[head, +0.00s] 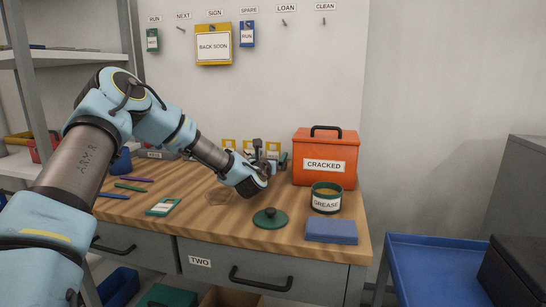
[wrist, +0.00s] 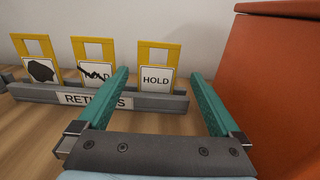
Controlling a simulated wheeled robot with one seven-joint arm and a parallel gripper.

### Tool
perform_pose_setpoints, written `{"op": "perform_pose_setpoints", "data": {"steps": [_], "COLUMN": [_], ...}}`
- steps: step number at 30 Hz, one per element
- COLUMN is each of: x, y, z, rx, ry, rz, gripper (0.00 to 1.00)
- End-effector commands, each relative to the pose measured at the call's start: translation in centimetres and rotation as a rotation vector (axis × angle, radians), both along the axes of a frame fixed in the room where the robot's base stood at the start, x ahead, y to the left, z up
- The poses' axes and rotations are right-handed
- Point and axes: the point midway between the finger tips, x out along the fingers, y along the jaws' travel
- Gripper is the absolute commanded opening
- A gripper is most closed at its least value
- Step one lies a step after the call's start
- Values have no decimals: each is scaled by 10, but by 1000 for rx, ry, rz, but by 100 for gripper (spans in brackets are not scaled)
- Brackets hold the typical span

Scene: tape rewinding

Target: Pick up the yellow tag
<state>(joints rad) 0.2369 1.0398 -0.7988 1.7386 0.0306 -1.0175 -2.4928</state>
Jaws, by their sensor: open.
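Three yellow tags stand upright in a row in a grey rack (wrist: 150,100) with a partly covered label. The left tag (wrist: 35,50) has a black blot, the middle tag (wrist: 93,52) has a scribbled-over word, and the right tag (wrist: 155,52) reads HOLD clearly. In the head view the tags (head: 229,144) show small at the back of the bench. My gripper (wrist: 160,75) is open and empty, its green fingers pointing toward the right tag. In the head view my gripper (head: 268,158) partly hides the rack. A larger yellow BACK SOON sign (head: 213,57) hangs on the wall.
An orange CRACKED box (head: 325,180) stands close on the right of my gripper. A GREASE tin (head: 326,202), a green lid (head: 270,220) and a blue block (head: 331,230) lie in front. A green card (head: 163,206) and pens are at the left.

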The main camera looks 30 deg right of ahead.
Motion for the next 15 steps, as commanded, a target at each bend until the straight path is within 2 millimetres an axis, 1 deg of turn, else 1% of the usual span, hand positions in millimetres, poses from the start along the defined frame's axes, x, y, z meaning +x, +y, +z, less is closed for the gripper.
{"op": "perform_pose_setpoints", "data": {"steps": [1,3,7,10,15], "x": [7,16,27,32,33], "y": [-4,-11,-21,-24,-25], "z": [4,5,3,2,1], "rx": [0,1,-1,1,1], "ry": [-3,-4,-2,-2,-1], "rz": [2,0,0,0,0], "gripper": [100,100,100,100,100]}}
